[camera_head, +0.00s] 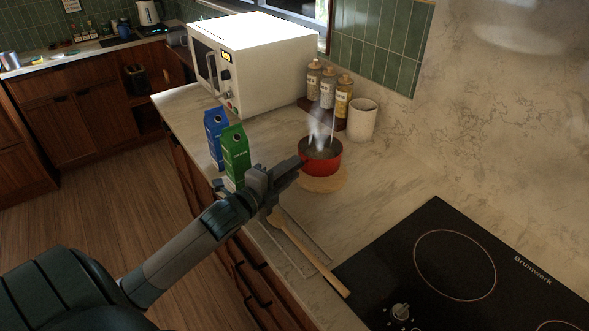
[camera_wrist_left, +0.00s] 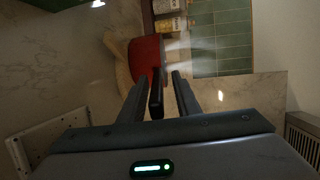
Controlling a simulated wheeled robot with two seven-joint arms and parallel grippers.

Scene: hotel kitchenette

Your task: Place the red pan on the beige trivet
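The red pan (camera_head: 320,156), steaming, stands upright over the beige trivet (camera_head: 323,184) and appears to rest on it. The trivet's near edge shows below the pan. In the left wrist view the pan (camera_wrist_left: 146,54) is at upper middle, with the trivet (camera_wrist_left: 121,66) along its left side. My left gripper (camera_head: 292,170) is at the pan's handle. In the left wrist view the dark handle (camera_wrist_left: 156,98) lies between the fingers of the gripper (camera_wrist_left: 158,80), with a gap beside it, so they look open around it. My right gripper is out of view.
Blue (camera_head: 215,135) and green (camera_head: 236,154) cartons stand left of the pan. A white cup (camera_head: 362,120) and several bottles stand behind it. A wooden spoon (camera_head: 312,255) lies in front, near the black cooktop (camera_head: 480,270). A microwave (camera_head: 262,62) stands at the back.

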